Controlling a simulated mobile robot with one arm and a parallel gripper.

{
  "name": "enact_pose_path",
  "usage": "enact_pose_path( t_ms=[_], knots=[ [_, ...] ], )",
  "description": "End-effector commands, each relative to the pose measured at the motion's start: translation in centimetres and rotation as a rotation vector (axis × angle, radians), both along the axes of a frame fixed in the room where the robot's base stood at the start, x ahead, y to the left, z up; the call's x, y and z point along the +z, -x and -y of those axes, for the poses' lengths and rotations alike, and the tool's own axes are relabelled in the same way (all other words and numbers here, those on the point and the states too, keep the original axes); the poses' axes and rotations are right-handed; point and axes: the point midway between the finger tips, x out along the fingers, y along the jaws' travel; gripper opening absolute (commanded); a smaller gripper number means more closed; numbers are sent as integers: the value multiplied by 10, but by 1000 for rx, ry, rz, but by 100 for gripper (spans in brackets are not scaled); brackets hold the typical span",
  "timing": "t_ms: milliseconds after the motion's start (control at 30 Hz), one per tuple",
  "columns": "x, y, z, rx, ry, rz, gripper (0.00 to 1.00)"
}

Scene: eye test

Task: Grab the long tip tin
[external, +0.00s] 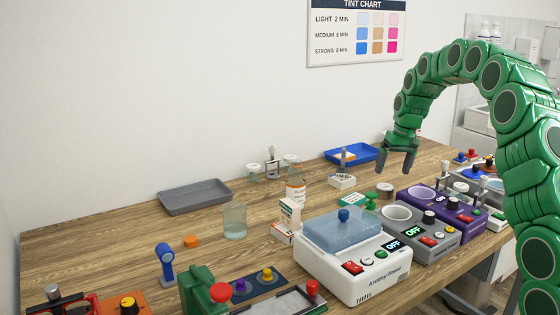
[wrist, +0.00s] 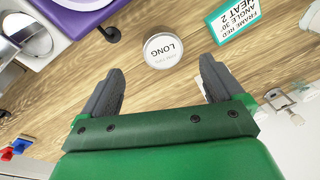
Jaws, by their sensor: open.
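The long tip tin is a small round tin with a white lid marked LONG. It stands on the wooden table in the wrist view (wrist: 166,51), ahead of the fingertips and between their lines. A small round tin in the external view (external: 385,189), beside the purple machine, appears to be the same one. My gripper (external: 396,163) is green with dark grey fingers, hanging above the table's right part, higher than the tin. In the wrist view its fingers (wrist: 161,68) are spread wide with nothing between them.
A purple machine (external: 433,200) stands close to the tin, with a grey machine (external: 420,242) and a white machine (external: 360,265) nearer. A teal-edged card (wrist: 236,20) lies beside the tin. A blue tray (external: 366,152) lies behind. Bare wood surrounds the grey tray (external: 195,196).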

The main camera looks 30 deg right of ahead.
Motion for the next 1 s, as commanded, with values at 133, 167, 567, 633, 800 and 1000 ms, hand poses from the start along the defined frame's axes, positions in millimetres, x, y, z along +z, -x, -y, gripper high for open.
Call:
enact_pose_path(
  t_ms=[133, 167, 567, 633, 800, 1000],
  knots=[
    [-15, -2, -2, 1, -2, -3, 94],
    [-18, -2, -3, 1, -2, -3, 94],
    [-53, -11, -8, 1, -2, -3, 94],
    [-62, -12, -9, 1, -2, -3, 94],
    [-71, -14, -9, 0, -1, -1, 94],
    [-70, -14, -9, 1, 0, 0, 88]
  ],
)
